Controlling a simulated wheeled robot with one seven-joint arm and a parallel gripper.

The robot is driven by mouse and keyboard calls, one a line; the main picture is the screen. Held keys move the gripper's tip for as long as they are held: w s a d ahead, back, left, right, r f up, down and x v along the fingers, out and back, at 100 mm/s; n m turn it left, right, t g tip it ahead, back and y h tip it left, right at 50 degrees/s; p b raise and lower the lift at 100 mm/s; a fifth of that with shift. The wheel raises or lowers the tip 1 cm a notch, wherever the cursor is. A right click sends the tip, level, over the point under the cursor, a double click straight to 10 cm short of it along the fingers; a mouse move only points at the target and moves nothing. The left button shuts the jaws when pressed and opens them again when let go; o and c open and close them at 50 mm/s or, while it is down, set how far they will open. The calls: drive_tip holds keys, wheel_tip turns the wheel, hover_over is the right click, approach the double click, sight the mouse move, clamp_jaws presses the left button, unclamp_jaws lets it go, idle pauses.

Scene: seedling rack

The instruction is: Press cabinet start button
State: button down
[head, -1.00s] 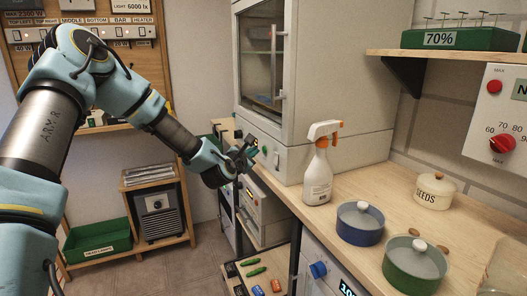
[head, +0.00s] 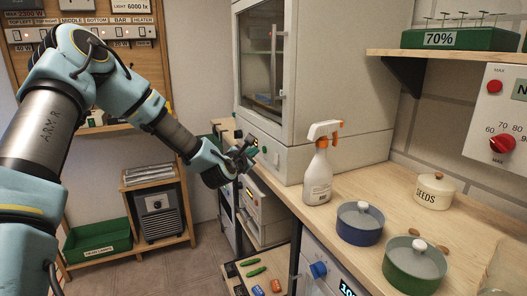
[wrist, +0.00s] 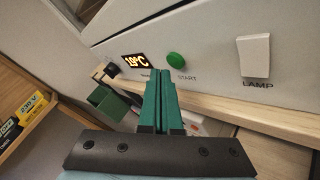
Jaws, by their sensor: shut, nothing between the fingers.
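The cabinet (head: 290,157) is a pale box with a glass door, standing on the wooden counter. In the wrist view its front panel (wrist: 215,70) carries a round green start button (wrist: 177,59) above the label START. A lit display reading 19°C is left of the button, and a white LAMP switch (wrist: 254,56) is to its right. My gripper (wrist: 158,72) has green fingers, shut and empty. Its tips show just below and left of the button; I see no contact. In the head view my gripper (head: 248,153) is at the cabinet's lower front, and the button there is hard to make out.
A spray bottle (head: 318,178), a blue pot (head: 360,224), a green pot (head: 413,266) and a SEEDS jar (head: 435,190) stand on the counter (head: 385,190). A green bin (head: 97,241) and a shelf unit stand at left. Floor between is clear.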

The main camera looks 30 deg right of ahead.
drive_tip(key=shift+d, duration=0.1)
drive_tip(key=shift+d, duration=0.35)
drive_tip(key=shift+s+d, duration=0.1)
drive_tip(key=shift+d, duration=0.25)
idle(0.8)
drive_tip(key=shift+a+b, duration=0.1)
drive_tip(key=shift+b, duration=0.2)
drive_tip(key=shift+a, duration=0.65)
drive_tip(key=shift+w+a, duration=0.2)
drive_tip(key=shift+a, duration=1.05)
drive_tip(key=shift+w+a, duration=0.15)
drive_tip(key=shift+a, duration=1.1)
